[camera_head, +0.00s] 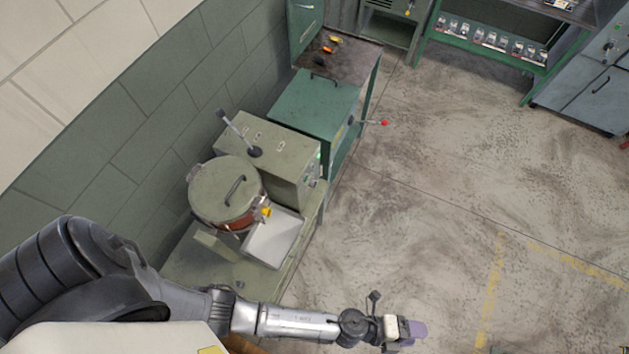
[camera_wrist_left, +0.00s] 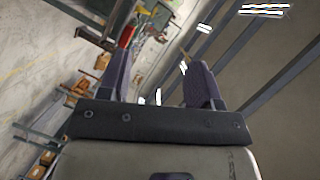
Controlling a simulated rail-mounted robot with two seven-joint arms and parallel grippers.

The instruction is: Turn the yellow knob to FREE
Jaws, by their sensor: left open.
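The yellow knob (camera_head: 265,212) is on the front side of a round drum machine (camera_head: 224,193) with a grey lid and an orange-red lower body, in the head view. Its setting and any label are too small to read. My left gripper (camera_head: 416,330) is out over the floor at the lower right of the machine, well apart from the knob. In the left wrist view its two purple fingers (camera_wrist_left: 158,92) stand apart with nothing between them. The knob is not in the left wrist view. My right gripper is not in view.
A grey tray (camera_head: 272,238) sticks out below the knob. A grey-green box with a black lever (camera_head: 240,133) stands behind the drum. A green cabinet (camera_head: 315,103) with a red-tipped handle (camera_head: 384,122) stands farther back. The floor (camera_head: 450,200) to the right is clear.

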